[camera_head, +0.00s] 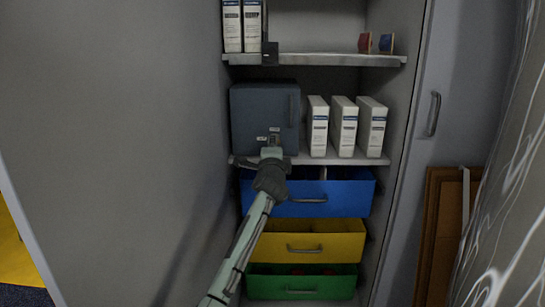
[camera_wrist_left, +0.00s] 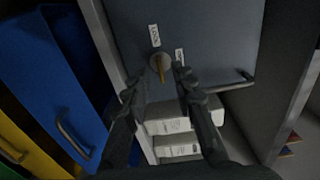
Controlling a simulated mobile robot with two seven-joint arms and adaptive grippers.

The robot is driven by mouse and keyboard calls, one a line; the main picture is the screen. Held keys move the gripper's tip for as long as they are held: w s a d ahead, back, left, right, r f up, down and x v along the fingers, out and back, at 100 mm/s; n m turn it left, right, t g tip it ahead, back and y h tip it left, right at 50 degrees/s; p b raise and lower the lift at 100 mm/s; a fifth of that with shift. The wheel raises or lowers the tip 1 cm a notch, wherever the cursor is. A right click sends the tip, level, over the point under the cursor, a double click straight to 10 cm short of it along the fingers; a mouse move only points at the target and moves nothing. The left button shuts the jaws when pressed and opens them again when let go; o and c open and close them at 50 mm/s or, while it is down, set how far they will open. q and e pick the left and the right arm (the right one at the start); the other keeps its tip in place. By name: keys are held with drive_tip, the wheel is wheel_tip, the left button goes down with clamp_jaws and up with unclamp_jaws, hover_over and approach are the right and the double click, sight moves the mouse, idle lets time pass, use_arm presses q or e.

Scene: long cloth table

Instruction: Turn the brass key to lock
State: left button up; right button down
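A dark blue-grey safe (camera_head: 262,112) stands on the middle shelf of an open cabinet. In the left wrist view, a brass key (camera_wrist_left: 160,66) sticks out of a round grey lock on the safe door (camera_wrist_left: 212,45). One small white label (camera_wrist_left: 154,36) is beside the lock and another (camera_wrist_left: 179,57) is close by; I cannot read them surely. My left gripper (camera_head: 270,151) is in front of the lower part of the safe. In the left wrist view its fingers (camera_wrist_left: 154,84) are apart, on either side of the key's end. Contact cannot be told. My right gripper is not in view.
White binders (camera_head: 343,126) stand right of the safe. Blue (camera_head: 345,195), yellow (camera_head: 340,247) and green (camera_head: 335,282) drawers are below, pulled out somewhat. The safe door has a bar handle (camera_wrist_left: 228,84). More binders (camera_head: 242,25) stand on the upper shelf (camera_head: 320,59).

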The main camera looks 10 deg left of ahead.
use_arm(q)
drive_tip(key=s+d, duration=0.1)
drive_tip(key=s, duration=0.7)
drive_tip(key=shift+s+d, duration=0.35)
drive_tip(key=shift+d, duration=0.05)
